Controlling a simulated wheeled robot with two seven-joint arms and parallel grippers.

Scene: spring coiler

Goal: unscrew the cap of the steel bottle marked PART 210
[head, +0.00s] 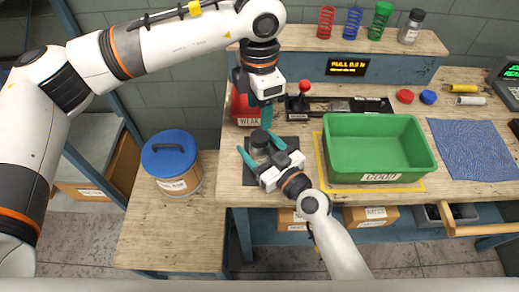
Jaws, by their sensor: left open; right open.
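A small round dark-topped thing (258,139) stands on a dark mat at the bench's left front. It may be the capped bottle, seen from above, but no marking is readable. My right gripper (261,147) is open, with its teal fingers on either side of it; contact is unclear. My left gripper (266,122) is open and points down just above and behind it, its fingers partly overlapping in view. A grey bottle with a dark cap (411,27) stands upright on the raised shelf at the back right; its label is too small to read.
A red WEAK bin (241,104) is close behind my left gripper. A green tray (372,175) stands right of my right gripper. A lever device (305,104) is behind. A blue-lidded tub (169,155) sits left. A blue cloth (474,150) lies right.

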